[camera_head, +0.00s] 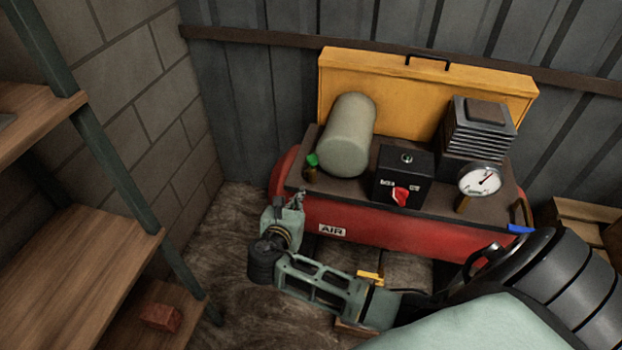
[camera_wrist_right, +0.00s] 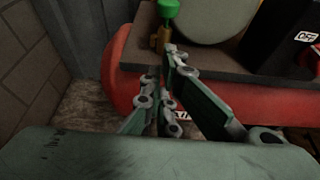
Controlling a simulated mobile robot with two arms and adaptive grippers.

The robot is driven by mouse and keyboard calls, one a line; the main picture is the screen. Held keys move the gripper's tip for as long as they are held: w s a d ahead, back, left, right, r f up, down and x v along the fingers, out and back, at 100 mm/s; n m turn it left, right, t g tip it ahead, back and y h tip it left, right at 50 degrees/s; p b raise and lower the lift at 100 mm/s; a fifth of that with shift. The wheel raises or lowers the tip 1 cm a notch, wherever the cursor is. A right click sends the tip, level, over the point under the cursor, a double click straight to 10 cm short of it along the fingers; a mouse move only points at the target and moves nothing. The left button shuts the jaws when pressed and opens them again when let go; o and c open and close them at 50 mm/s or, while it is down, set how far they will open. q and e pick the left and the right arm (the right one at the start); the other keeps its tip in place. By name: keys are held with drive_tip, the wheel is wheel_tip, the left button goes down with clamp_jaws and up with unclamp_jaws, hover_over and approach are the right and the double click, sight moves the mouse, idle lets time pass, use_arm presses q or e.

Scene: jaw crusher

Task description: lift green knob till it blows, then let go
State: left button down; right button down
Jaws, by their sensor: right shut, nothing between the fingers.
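The green knob (camera_head: 312,160) sits on top of a small brass valve (camera_head: 311,174) at the left front corner of the red air compressor (camera_head: 375,226). In the right wrist view the knob (camera_wrist_right: 168,8) shows at the top edge, partly cut off, above its brass body (camera_wrist_right: 160,38). My right gripper (camera_head: 298,197) is in front of and below the knob, apart from it, near the compressor's left end. Its fingers (camera_wrist_right: 161,66) are shut and empty. My left gripper is not in view.
A grey-green cylinder (camera_head: 348,135), a black switch box (camera_head: 404,175) with a red knob and a pressure gauge (camera_head: 480,180) stand on the compressor's deck. A yellow panel (camera_head: 395,95) stands behind. Wooden shelves (camera_head: 75,235) are at the left.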

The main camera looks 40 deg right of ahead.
sight(310, 175)
drive_tip(key=x, duration=0.3)
drive_tip(key=r+x, duration=0.1)
drive_tip(key=x, duration=0.5)
drive_tip(key=shift+w+d+r+b, duration=0.2)
drive_tip(key=shift+w+d+b, duration=0.15)
drive_tip(key=shift+d+b, duration=0.05)
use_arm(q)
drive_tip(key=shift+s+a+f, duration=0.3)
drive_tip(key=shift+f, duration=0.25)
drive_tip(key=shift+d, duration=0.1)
